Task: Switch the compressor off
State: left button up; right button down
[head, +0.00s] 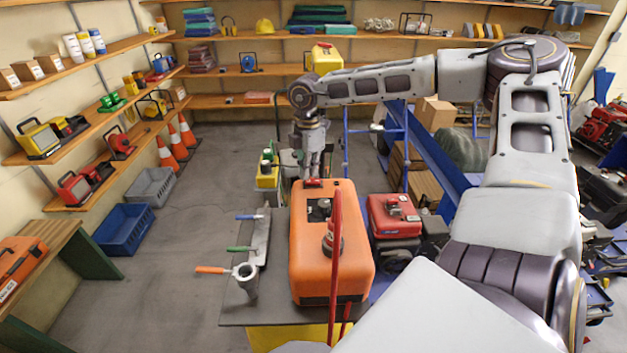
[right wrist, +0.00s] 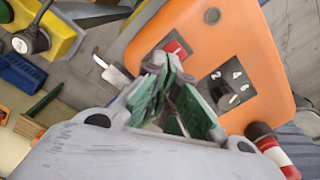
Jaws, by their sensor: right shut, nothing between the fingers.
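The orange compressor (head: 318,265) stands on a grey-topped table in the head view, and it fills the upper right of the right wrist view (right wrist: 262,50). A red switch (head: 314,183) sits at its far end, and in the right wrist view the switch (right wrist: 178,47) shows in a dark plate beside the numbered dial panel (right wrist: 228,88). My right gripper (head: 314,168) is shut and empty, pointing down just above the switch. Its green-padded fingers (right wrist: 172,88) partly cover that end. I cannot tell whether they touch. My left gripper is not in view.
Tools with coloured handles (head: 240,249) lie on the table to the left. A red machine (head: 394,216) stands close on the right.

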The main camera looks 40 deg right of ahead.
aim_at(309, 181)
jog(key=shift+r+p, duration=0.6)
jog(key=shift+r, duration=1.9)
